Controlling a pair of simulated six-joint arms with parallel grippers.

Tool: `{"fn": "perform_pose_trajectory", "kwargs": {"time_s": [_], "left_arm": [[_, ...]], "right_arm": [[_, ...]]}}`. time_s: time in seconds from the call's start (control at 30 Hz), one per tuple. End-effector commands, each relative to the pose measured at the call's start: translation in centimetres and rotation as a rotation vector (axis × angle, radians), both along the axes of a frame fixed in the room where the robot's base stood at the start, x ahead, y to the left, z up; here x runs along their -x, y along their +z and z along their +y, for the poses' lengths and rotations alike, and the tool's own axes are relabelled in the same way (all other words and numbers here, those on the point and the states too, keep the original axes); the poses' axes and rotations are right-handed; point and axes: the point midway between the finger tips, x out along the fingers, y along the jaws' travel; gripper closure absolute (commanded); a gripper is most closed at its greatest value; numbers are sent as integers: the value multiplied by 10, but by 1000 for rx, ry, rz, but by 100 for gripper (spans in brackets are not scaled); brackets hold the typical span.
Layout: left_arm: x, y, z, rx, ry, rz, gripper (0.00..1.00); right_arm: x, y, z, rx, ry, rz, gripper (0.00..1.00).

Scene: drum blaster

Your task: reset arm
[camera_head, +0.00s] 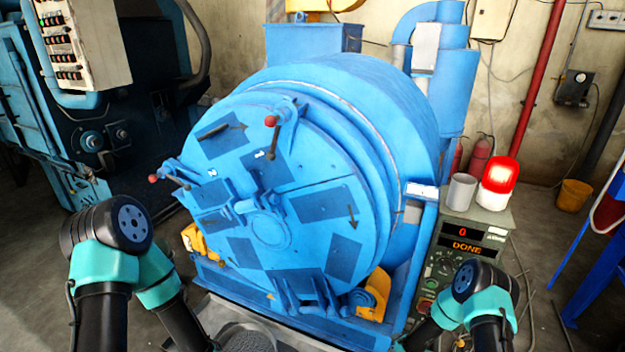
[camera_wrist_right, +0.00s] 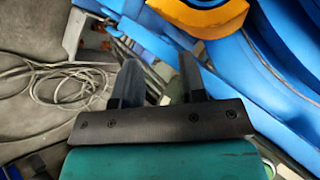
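My right gripper (camera_wrist_right: 158,82) shows in the right wrist view with its two dark fingers apart and nothing between them. In the head view my right arm stands at the lower right, in front of the control box, and its gripper is hidden. My left arm stands at the lower left of the head view. Its forearm runs down past the bottom edge, so the left gripper is out of view. The blue drum blaster (camera_head: 270,190) stands in the middle with its round door shut. Two red-knobbed handles (camera_head: 271,122) sit on the door's rim.
A control box (camera_head: 462,245) at the right reads 0 and DONE. A tray of grey material (camera_head: 245,338) lies at the bottom. Cables (camera_wrist_right: 70,85) lie on the floor.

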Motion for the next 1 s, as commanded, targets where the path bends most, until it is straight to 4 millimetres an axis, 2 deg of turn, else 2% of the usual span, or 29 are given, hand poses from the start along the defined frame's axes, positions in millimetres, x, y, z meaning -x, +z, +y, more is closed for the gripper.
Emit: {"fn": "perform_pose_trajectory", "kwargs": {"time_s": [0.03,0.17,0.3,0.5,0.6,0.73,1.0], "left_arm": [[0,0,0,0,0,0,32],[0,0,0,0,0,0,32],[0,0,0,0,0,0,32],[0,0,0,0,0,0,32],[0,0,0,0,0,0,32],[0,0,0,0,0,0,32],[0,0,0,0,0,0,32]], "right_arm": [[15,14,11,28,62,49,62],[63,44,37,103,244,180,62],[125,80,61,167,459,308,62],[217,133,83,218,759,452,62],[246,149,88,226,850,490,62],[262,158,90,229,901,508,62],[262,157,90,229,903,510,62]]}}
